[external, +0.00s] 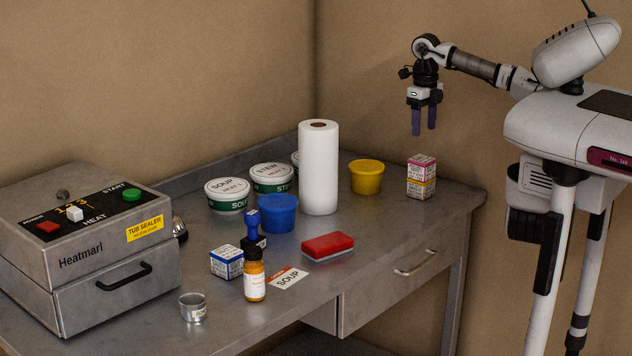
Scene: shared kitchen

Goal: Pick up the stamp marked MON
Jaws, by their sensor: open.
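A stamp-like object with a blue handle (252,218) and dark lower part stands on the steel table, at or just behind an amber bottle (255,283) that hides its lower part. No MON marking is readable on it. I cannot tell whether it is the stamp named in the task. My gripper (424,131) hangs in the air at the upper right, fingers pointing down, open and empty. It is well to the right of the blue-handled object and above the table's right end.
A paper towel roll (319,170) stands mid-table, with white-lidded soup tubs (227,196), a blue tub (271,214) and a yellow tub (366,178) around it.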

